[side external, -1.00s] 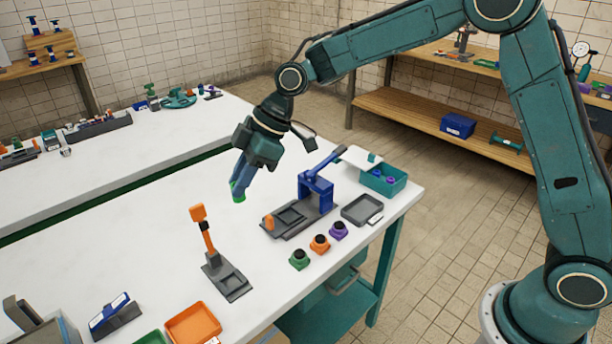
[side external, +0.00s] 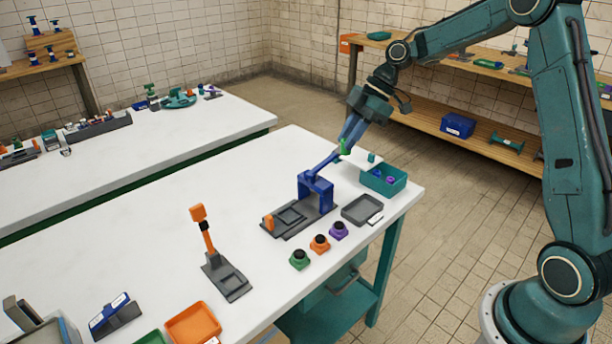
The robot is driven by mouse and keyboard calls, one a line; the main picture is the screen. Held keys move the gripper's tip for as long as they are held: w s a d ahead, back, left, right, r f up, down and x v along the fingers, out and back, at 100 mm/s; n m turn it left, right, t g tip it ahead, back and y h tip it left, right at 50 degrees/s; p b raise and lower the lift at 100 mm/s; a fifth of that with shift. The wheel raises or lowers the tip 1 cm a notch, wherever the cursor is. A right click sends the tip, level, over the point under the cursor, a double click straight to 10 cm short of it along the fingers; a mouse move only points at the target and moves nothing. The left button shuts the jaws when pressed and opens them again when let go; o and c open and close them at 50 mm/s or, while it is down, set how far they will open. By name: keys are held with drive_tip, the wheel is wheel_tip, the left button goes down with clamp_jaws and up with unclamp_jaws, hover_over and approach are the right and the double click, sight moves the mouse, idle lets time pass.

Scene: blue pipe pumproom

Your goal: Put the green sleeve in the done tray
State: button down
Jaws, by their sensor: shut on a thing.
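The green sleeve (side external: 345,148) is small and bright green. My gripper (side external: 351,132) is shut on it, with the blue fingers pointing down. It is held above the far right part of the white table, in the picture just above the end of the blue press lever. A shallow dark grey tray (side external: 350,217) with a small white label card lies near the table's right edge, below the gripper in the picture. The label is too small to read, so I cannot tell for certain that this is the done tray. Its floor looks empty.
A blue lever press (side external: 316,192) stands on a grey base left of the tray. A teal bin (side external: 399,186) with purple and blue parts stands behind the tray. Green, orange and purple buttons (side external: 320,243) line the front edge. An orange-handled tool (side external: 205,230) stands further left.

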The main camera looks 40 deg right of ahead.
hover_over(355, 214)
drive_tip(key=s+d, duration=0.1)
drive_tip(key=d, duration=0.2)
drive_tip(key=shift+s, duration=0.1)
wheel_tip(355, 214, down, 20)
drive_tip(key=shift+r, duration=0.1)
idle(1.0)
drive_tip(key=shift+f, duration=0.2)
drive_tip(key=c, duration=1.5)
unclamp_jaws()
drive_tip(key=shift+c, duration=0.2)
drive_tip(key=shift+r, duration=0.15)
drive_tip(key=v, duration=1.2)
drive_tip(key=shift+a, duration=0.1)
